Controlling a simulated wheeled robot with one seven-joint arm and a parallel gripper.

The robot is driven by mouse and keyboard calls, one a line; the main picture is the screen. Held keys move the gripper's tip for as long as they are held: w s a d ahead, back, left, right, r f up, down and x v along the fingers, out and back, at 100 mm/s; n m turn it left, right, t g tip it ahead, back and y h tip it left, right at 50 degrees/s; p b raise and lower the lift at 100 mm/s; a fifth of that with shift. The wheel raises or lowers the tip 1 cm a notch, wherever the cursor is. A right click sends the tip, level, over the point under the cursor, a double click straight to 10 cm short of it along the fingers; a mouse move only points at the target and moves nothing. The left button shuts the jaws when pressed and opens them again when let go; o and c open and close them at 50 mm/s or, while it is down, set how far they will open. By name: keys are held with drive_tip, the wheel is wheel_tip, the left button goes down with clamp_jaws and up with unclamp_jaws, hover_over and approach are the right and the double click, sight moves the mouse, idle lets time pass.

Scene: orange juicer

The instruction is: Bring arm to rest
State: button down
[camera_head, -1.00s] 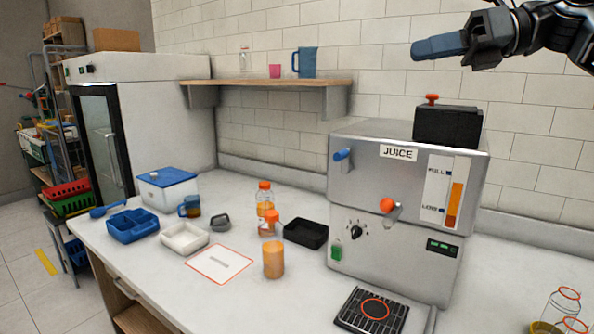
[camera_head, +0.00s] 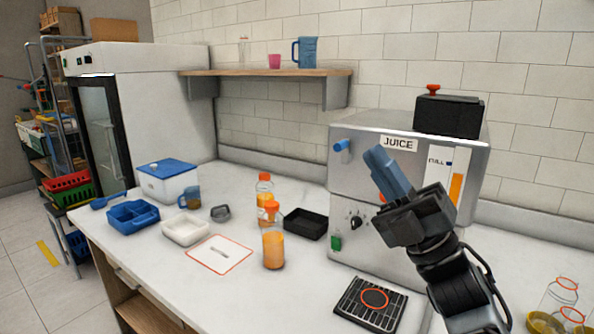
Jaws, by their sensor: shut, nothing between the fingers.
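My gripper (camera_head: 379,157) is in front of the juice machine (camera_head: 350,187), with its blue fingers closed together and pointing up and to the left. Nothing is held in it. It hides part of the machine's front, including most of the red tap and the lower part of the level gauge. My arm reaches up from the lower right of the view.
The black drip grid (camera_head: 351,304) lies below the machine's front. Clear jars (camera_head: 558,296) stand at right. The wall shelf (camera_head: 265,73) is behind.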

drive_tip(key=s+d+f+m+t+h, duration=0.2)
drive_tip(key=s+f+m+t+h, duration=0.3)
drive_tip(key=s+f+m+h, duration=0.65)
drive_tip(key=s+d+f+m+t+h, duration=0.2)
drive_tip(key=s+f+m+t+h, duration=0.3)
drive_tip(key=s+f+m+h, duration=0.65)
drive_tip(key=s+d+f+m+g, duration=0.1)
drive_tip(key=s+d+m+g, duration=0.2)
drive_tip(key=s, duration=0.7)
drive_tip(key=s+d+f+m+g+h, duration=0.1)
drive_tip(key=s+m+g, duration=0.4)
drive_tip(key=s, duration=0.5)
drive_tip(key=shift+d+f+m+g+h, duration=0.35)
drive_tip(key=shift+d+f, duration=0.25)
drive_tip(key=shift+d, duration=0.45)
